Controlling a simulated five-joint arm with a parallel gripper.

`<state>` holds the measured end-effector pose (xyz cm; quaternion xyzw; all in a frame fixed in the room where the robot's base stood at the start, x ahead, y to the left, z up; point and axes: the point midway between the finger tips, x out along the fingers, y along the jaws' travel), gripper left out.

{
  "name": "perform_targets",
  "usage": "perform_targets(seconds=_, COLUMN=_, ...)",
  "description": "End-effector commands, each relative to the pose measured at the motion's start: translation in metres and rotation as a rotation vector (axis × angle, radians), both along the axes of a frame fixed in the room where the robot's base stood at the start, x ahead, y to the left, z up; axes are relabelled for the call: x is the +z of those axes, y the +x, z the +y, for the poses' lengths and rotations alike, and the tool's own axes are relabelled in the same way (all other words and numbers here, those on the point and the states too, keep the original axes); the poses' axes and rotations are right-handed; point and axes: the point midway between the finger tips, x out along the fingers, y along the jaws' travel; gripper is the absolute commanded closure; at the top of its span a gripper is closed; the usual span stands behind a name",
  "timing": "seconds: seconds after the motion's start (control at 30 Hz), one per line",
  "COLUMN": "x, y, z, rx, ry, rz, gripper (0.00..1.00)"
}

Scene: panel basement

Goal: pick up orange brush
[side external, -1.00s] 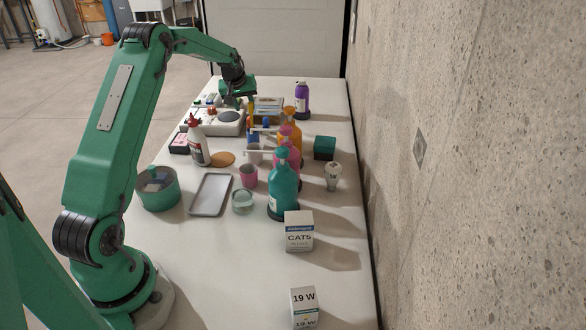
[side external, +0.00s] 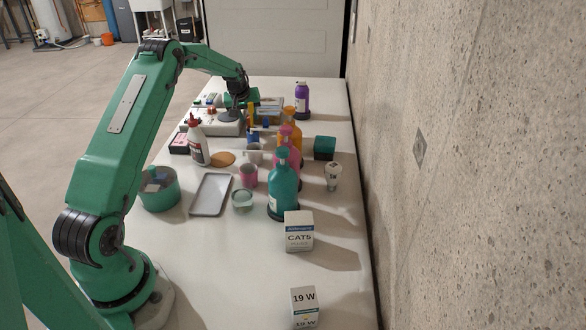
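I cannot make out an orange brush for certain in the side external view. My gripper (side external: 238,104) is at the far end of the table, low over the cluster around the white device and the clear-sided box. Upright yellow and blue items (side external: 251,120) stand just to the right of and nearer than the gripper.
A white device (side external: 228,127), a red-capped white bottle (side external: 198,148) and orange (side external: 290,117), pink (side external: 287,148) and teal (side external: 283,190) pump bottles crowd the area. A purple bottle (side external: 302,98) stands far right. A grey tray (side external: 210,194) and green pot (side external: 160,192) are nearer.

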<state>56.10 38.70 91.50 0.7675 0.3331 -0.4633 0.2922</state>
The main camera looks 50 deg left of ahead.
Motion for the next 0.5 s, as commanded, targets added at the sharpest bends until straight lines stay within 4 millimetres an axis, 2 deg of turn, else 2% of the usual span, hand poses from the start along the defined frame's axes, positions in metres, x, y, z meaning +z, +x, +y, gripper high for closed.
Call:
perform_targets(seconds=0.2, x=-0.017, y=0.007, z=0.004, rx=0.0, ry=0.001, rz=-0.001, gripper=0.65)
perform_targets(seconds=0.5, x=-0.02, y=0.008, z=0.005, rx=0.0, ry=0.001, rz=-0.001, gripper=0.65)
